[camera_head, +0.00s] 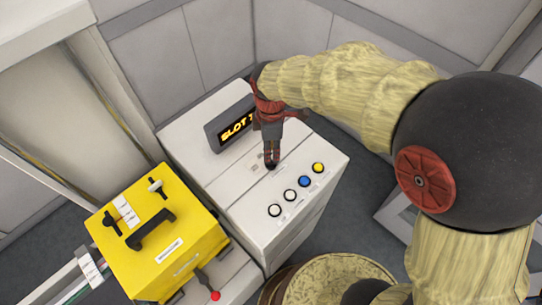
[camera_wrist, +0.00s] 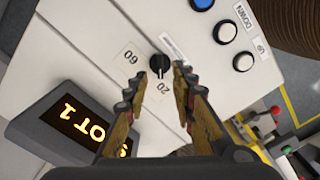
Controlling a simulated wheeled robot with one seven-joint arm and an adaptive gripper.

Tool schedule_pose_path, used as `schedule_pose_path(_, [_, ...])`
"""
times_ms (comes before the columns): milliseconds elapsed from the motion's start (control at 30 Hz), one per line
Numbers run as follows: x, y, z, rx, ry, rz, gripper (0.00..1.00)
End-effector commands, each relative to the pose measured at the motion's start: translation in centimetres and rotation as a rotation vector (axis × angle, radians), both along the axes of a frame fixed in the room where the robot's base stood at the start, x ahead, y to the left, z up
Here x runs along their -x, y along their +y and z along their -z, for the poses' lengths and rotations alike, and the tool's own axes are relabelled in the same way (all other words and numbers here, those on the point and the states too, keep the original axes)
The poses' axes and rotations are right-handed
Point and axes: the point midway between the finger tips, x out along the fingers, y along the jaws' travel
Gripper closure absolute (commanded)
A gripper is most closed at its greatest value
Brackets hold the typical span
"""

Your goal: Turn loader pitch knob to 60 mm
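The loader pitch knob (camera_wrist: 159,66) is a small black dial on the white top of the loader cabinet (camera_head: 217,187). In the wrist view a pale pointer line on it faces the lower number label (camera_wrist: 163,88), which seems to read 70. The 60 label (camera_wrist: 131,57) is to its left. My gripper (camera_wrist: 158,72) is open, with one finger on each side of the knob and gaps visible between. In the head view my gripper (camera_head: 271,163) points down at the cabinet top and hides the knob.
A SLOT 1 display (camera_head: 235,125) stands behind the knob area. Yellow (camera_head: 318,168), blue (camera_head: 304,181) and white buttons (camera_head: 290,195) line the front edge. A yellow feeder unit (camera_head: 185,228) with a black handle and red-tipped lever (camera_head: 215,295) stands at left.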

Motion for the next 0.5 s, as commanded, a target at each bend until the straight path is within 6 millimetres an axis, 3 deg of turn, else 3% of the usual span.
schedule_pose_path(200, [0.0,0.0,3.4,0.0,0.001,0.002,0.74])
schedule_pose_path(500, [0.0,0.0,4.9,-0.001,-0.002,0.003,0.74])
